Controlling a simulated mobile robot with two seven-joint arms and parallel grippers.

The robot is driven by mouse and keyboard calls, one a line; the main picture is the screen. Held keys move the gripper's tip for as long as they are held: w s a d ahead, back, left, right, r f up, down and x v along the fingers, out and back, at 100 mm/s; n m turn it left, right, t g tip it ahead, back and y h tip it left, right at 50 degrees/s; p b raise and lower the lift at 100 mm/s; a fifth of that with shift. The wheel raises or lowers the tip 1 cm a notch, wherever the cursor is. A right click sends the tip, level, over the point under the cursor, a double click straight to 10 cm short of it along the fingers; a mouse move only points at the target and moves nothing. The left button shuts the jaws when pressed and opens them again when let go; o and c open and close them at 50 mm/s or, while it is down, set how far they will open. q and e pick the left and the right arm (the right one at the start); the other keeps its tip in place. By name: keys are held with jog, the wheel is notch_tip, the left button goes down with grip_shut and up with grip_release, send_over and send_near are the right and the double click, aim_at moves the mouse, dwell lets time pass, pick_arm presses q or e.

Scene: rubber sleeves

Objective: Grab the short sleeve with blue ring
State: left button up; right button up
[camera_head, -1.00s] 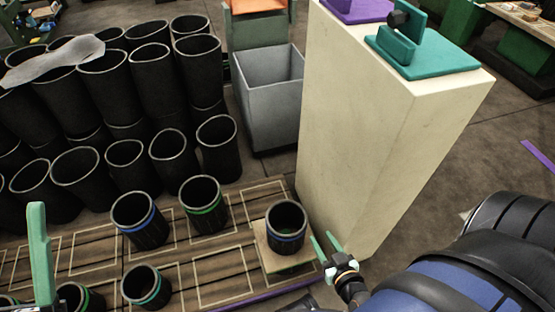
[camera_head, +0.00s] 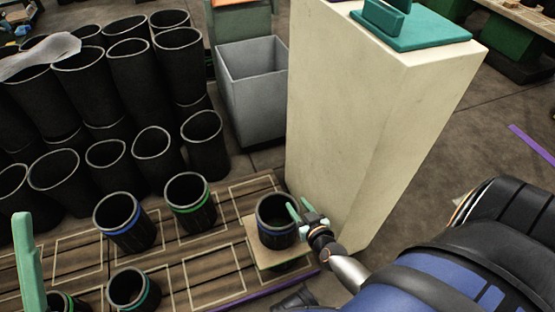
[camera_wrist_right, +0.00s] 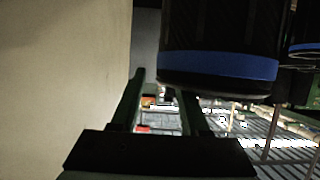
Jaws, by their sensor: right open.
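A short black sleeve with a blue ring (camera_head: 275,232) stands upright on a small light board (camera_head: 263,257) at the pallet's right end. It shows large at the top of the right wrist view (camera_wrist_right: 220,66), blue band toward its lower edge there. My right gripper (camera_head: 298,207) is open at the sleeve's right side, fingers pointing toward it; in the wrist view the space between the fingers (camera_wrist_right: 158,95) looks empty. I cannot tell whether a finger touches the sleeve. A green finger of my left gripper (camera_head: 27,265) shows at the left edge; its opening is not visible.
A tall cream block (camera_head: 345,130) stands close behind and right of the sleeve. Another blue-ringed sleeve (camera_head: 125,224) and green-ringed sleeves (camera_head: 190,203) stand on the wooden pallet (camera_head: 222,238). Tall black sleeves (camera_head: 135,80) and a grey bin (camera_head: 255,115) are behind.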

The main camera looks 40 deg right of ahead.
grip_shut()
dwell(0.3)
jog(key=shift+s+d, duration=0.1)
jog(key=shift+s, duration=0.05)
dwell(0.9)
jog(key=shift+r, duration=0.1)
